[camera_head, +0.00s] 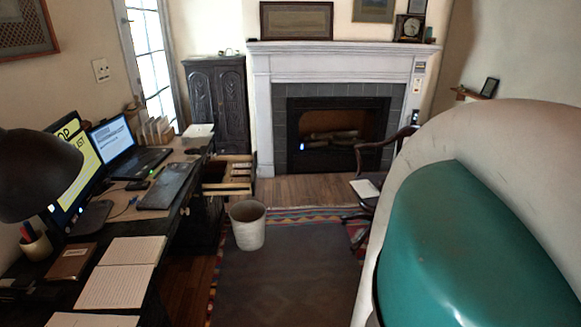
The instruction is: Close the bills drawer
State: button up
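A pulled-out drawer (228,188) juts from the right side of the dark desk (180,232), towards the fireplace end. It has pale wooden sides, and papers or files seem to stand inside it. No label can be read, so I cannot tell for certain that it is the bills drawer. My gripper is out of view. Part of my arm fills the lower right and hides what lies behind it.
A pale waste bin (247,226) stands on the rug (290,265) just in front of the drawer. A laptop (125,150), keyboard (168,186) and papers (118,285) lie on the desk. A wooden chair (370,190) stands at right. The middle of the rug is clear.

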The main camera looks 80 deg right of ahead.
aim_at(225, 188)
jog(key=l+z, duration=0.1)
jog(key=z, duration=1.85)
jog(key=i, duration=1.3)
jog(key=i+j, duration=0.15)
jog(key=i, duration=1.1)
